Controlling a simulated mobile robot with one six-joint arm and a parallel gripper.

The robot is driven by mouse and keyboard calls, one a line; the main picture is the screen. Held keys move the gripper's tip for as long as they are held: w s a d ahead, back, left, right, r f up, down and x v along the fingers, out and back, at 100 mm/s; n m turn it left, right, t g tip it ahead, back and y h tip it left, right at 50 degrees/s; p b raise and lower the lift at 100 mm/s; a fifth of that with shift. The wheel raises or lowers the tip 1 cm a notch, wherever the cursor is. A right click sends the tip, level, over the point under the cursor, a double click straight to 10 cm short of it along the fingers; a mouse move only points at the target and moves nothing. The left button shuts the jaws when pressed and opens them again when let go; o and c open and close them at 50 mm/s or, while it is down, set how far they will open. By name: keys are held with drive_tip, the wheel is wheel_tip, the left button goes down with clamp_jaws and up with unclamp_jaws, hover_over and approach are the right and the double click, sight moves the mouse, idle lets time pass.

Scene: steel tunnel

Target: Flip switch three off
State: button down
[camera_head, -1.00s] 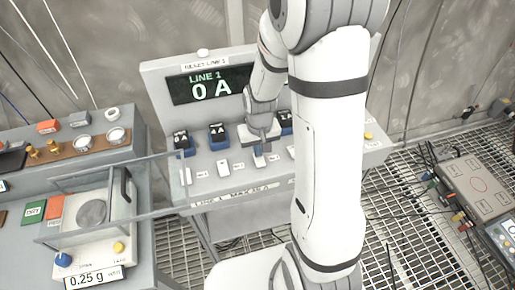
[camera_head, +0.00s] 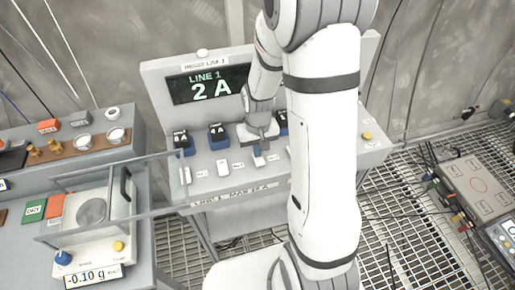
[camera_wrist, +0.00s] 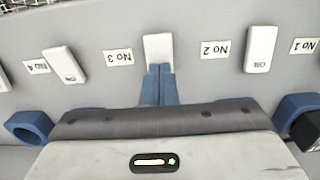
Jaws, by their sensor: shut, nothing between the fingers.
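The switch panel (camera_head: 230,190) has a row of white rocker switches with printed labels. My gripper (camera_wrist: 158,72) is shut and empty. Its blue fingertips are at the near end of switch three (camera_wrist: 158,48), beside the No 3 label (camera_wrist: 118,57), and cover part of it. They look in contact, but I cannot be sure. The lettering on this switch is hidden. Switch two (camera_wrist: 260,50) shows ON lettering, and switch four (camera_wrist: 65,64) stands on the other side. In the head view my gripper (camera_head: 258,148) is over the row. The display (camera_head: 210,86) reads LINE 1, 2 A.
Blue-and-black units (camera_head: 217,137) stand behind the switches, close to my gripper. A balance (camera_head: 98,232) with clear panels stands at the left, reading -0.10 g. A grey box with cables (camera_head: 478,188) is at the right. Grated floor lies between.

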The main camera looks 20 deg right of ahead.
sight(259, 159)
drive_tip(key=shift+s+r, duration=0.1)
drive_tip(key=shift+s, duration=0.7)
drive_tip(key=shift+r, duration=0.15)
wheel_tip(259, 159, up, 14)
drive_tip(key=p, duration=0.2)
drive_tip(key=shift+f, duration=0.25)
